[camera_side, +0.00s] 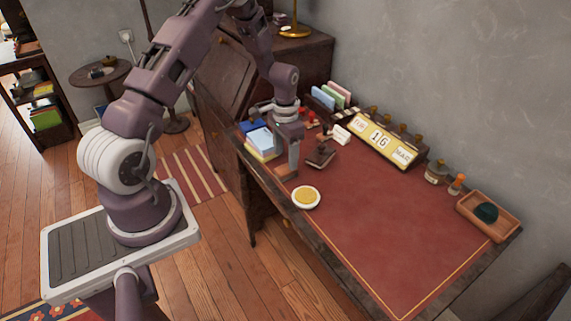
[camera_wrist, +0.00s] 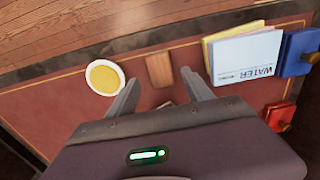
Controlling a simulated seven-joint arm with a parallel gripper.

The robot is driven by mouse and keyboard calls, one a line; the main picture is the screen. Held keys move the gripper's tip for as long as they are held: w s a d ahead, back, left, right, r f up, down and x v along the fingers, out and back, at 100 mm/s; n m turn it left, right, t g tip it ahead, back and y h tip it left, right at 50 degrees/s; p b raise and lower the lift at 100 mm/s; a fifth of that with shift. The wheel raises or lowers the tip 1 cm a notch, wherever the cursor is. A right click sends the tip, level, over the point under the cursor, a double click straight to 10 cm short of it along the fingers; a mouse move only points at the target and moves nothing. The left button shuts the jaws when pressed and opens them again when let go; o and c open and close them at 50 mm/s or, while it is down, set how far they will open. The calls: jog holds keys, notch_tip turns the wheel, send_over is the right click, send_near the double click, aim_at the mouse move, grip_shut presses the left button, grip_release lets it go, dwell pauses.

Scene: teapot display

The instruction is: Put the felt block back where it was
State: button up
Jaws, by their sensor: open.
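A small brown wood-coloured block (camera_wrist: 159,70) lies on the red desk top near its front edge, ahead of my fingertips in the wrist view. It may be the felt block; no felt shows on it. In the side view my gripper (camera_side: 291,168) points down over the left part of the desk, close to this block (camera_side: 282,173).
A round white dish with yellow contents (camera_side: 306,197) is near the front edge. Blue and yellow pads (camera_side: 261,141) lie left of my gripper. A dark stamp-like object (camera_side: 320,154) and a calendar (camera_side: 380,140) stand behind. A wooden tray (camera_side: 507,224) holds something dark green. The desk's middle is clear.

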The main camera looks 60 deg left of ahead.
notch_tip(320, 180, up, 7)
notch_tip(320, 180, up, 16)
jog(key=t, duration=0.2)
send_over(286, 169)
jog(key=s+d, duration=0.4)
jog(key=d, duration=0.4)
jog(key=s+d+r+t, duration=0.1)
jog(key=s+d+r, duration=0.1)
jog(key=s, duration=0.4)
jog(key=s+d+r+t, duration=0.1)
jog(key=s+d+r, duration=0.2)
jog(key=s+d, duration=0.2)
jog(key=s+d+r+t, duration=0.1)
jog(key=s+d+r, duration=0.1)
jog(key=s, duration=0.6)
jog(key=shift+s+d+r+t, duration=0.3)
jog(key=shift+d+r, duration=0.1)
jog(key=shift+d, duration=0.45)
